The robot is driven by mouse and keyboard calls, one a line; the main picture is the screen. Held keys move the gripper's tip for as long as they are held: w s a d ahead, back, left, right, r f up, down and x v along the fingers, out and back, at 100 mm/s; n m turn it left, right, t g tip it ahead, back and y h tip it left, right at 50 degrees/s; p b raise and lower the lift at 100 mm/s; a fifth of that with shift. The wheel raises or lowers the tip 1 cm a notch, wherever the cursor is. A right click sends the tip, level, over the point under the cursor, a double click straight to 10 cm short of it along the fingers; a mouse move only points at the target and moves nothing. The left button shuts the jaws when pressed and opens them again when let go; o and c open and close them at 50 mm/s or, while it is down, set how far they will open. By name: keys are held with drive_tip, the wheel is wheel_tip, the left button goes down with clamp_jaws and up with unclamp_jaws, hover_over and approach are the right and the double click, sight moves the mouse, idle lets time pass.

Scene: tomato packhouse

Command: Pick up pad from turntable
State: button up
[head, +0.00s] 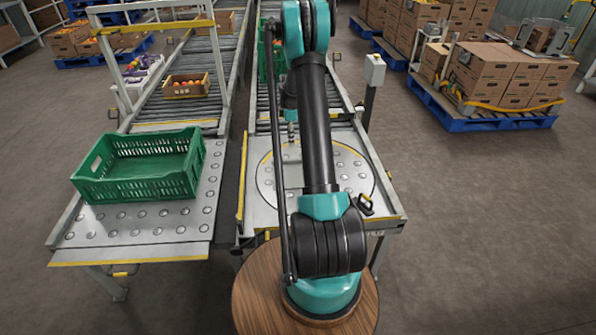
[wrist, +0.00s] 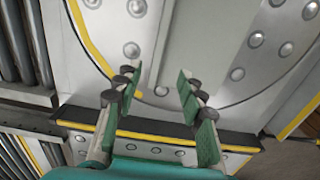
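The turntable (head: 350,168) is a round plate with metal studs, set in the right-hand conveyor line. My arm crosses in front of it and hides its middle.
A green crate (head: 140,190) stands on the studded table at left, and a small box of tomatoes (head: 187,85) sits on the rollers behind it. Another green crate (head: 266,60) is partly hidden behind my arm. A blue pallet (head: 480,122) of cartons stands right. Floor at right is clear.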

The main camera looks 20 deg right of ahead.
sight(292, 159)
wheel_tip(292, 159, down, 12)
drive_tip(key=shift+d+r, duration=0.1)
drive_tip(key=shift+d, duration=0.05)
clamp_jaws()
idle(0.6)
